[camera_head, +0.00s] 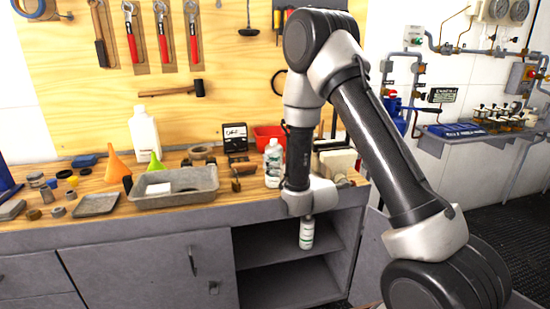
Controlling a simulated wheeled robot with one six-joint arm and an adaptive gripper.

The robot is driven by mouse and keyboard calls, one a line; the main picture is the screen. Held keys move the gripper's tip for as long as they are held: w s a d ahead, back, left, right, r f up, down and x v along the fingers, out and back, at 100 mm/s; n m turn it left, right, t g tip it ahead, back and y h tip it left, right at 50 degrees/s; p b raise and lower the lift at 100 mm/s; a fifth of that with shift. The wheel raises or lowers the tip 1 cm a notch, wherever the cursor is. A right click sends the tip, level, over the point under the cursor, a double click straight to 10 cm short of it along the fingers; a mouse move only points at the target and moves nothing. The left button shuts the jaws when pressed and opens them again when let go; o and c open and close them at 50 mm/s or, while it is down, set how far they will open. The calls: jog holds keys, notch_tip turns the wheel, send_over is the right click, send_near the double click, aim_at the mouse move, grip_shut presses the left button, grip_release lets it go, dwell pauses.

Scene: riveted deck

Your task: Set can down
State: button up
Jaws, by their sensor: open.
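The can (306,233) is white with a green-marked label. It is upright in the open shelf bay (270,253) under the bench top. Its base appears level with the middle shelf board, but I cannot tell whether it touches. The wrist of my arm is just above the can in the picture and covers its top. My gripper's fingers are hidden behind the wrist, so their contact with the can does not show.
The bench top holds a grey tray (150,201), a white bottle (273,163), a red bin (268,136) and an orange funnel (117,166). A closed cabinet door (150,270) lies left of the bay. The shelf looks clear around the can.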

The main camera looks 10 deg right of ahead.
jog(key=s, duration=0.2)
jog(key=shift+s+d, duration=0.25)
jog(key=shift+s, duration=0.05)
jog(key=shift+d+r, duration=0.1)
jog(key=shift+r, duration=0.2)
jog(key=s+d+r+m+g+h, duration=0.1)
jog(key=s+d+r+g+h, duration=0.1)
jog(key=s+d+r+g, duration=0.75)
jog(key=s, duration=0.7)
jog(key=s+d+r+g+h, duration=0.1)
jog(key=s+d+r+g, duration=0.1)
jog(key=s, duration=0.8)
jog(key=s+d+r+m+g, duration=0.1)
jog(key=s+r+g, duration=0.1)
jog(key=s, duration=0.8)
jog(key=shift+s+d+r, duration=0.15)
jog(key=shift+d+r, duration=0.25)
jog(key=shift+r, duration=0.1)
